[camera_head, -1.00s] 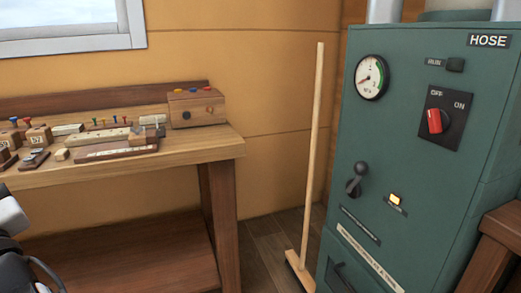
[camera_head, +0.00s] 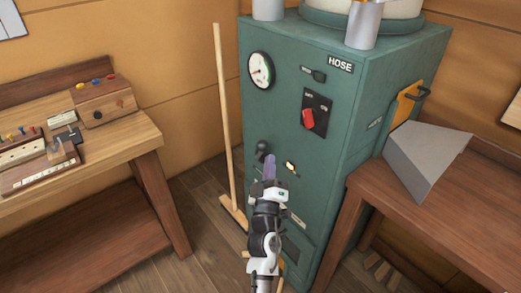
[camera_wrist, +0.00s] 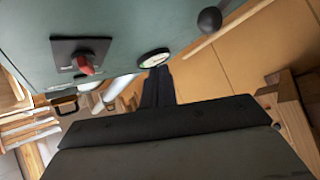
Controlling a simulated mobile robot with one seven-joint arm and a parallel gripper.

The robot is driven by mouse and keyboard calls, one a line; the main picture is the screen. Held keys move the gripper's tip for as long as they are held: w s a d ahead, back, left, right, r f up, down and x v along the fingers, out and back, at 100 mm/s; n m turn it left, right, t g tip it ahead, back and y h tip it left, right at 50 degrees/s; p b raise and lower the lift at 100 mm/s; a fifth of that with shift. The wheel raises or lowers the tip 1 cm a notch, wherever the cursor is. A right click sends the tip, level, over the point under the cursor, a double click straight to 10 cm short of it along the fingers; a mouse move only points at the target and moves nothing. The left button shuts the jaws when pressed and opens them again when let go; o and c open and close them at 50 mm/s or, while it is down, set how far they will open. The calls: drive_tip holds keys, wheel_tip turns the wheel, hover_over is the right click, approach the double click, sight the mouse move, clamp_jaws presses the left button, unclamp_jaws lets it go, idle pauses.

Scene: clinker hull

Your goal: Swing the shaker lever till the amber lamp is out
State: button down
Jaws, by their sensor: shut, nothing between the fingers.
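The shaker lever (camera_head: 262,147) is black with a ball knob, on the front of the green cabinet (camera_head: 340,140). Its knob also shows at the top of the wrist view (camera_wrist: 209,19). The amber lamp (camera_head: 290,166) glows to the right of the lever. My gripper (camera_head: 269,162) is in front of the cabinet, just below and right of the knob in the head view, and partly covers the area under it. Its dark fingers (camera_wrist: 158,84) are shut and empty in the wrist view, apart from the knob.
A gauge (camera_head: 260,70) and a red rotary switch (camera_head: 308,118) are above on the cabinet. A broom (camera_head: 222,110) leans left of it. A workbench (camera_head: 110,140) stands at left. A table (camera_head: 450,215) with a grey wedge-shaped object (camera_head: 428,158) is at right.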

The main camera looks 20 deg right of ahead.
sight(263, 151)
drive_tip(key=s+f+n+y, duration=0.5)
drive_tip(key=f+n, duration=0.3)
drive_tip(key=f, duration=0.2)
drive_tip(key=a+p+x, duration=0.1)
drive_tip(key=p+x, duration=0.2)
drive_tip(key=x, duration=1)
drive_tip(key=shift+w+r+t, duration=0.3)
drive_tip(key=shift+w+r, duration=0.05)
drive_tip(key=shift+r, duration=0.15)
drive_tip(key=shift+w+y, duration=0.1)
drive_tip(key=shift+y, duration=0.3)
